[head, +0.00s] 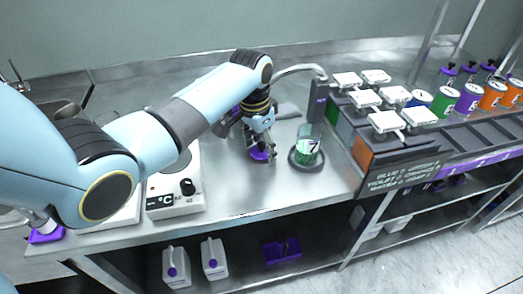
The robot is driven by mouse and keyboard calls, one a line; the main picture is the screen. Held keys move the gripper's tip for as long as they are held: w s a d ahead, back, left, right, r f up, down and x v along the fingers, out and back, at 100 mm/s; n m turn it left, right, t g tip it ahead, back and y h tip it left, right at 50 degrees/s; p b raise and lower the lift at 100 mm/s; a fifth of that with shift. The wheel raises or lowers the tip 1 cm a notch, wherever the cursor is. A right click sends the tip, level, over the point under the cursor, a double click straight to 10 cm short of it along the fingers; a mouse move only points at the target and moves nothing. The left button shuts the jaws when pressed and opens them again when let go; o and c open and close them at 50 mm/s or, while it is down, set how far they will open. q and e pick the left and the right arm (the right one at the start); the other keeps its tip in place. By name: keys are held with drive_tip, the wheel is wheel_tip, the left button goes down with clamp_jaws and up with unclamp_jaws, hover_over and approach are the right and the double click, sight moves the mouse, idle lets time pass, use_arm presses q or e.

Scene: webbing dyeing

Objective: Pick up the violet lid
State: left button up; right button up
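A small violet lid (259,155) is low over or on the steel counter, left of the glass beaker. My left gripper (261,149) points down at it, with the fingertips around or just above the lid. The fingers and wrist hide part of the lid, and I cannot tell whether they are closed on it. My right gripper is not in view.
A glass beaker (307,146) with green contents stands on a dark round base. A hotplate (176,197) with a knob is on the left. White-topped bins (386,121) and coloured cans (468,99) are on the right. White jugs (214,258) stand on the lower shelf.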

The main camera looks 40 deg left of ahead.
use_arm(q)
drive_tip(key=c, duration=0.4)
drive_tip(key=shift+c, duration=1.1)
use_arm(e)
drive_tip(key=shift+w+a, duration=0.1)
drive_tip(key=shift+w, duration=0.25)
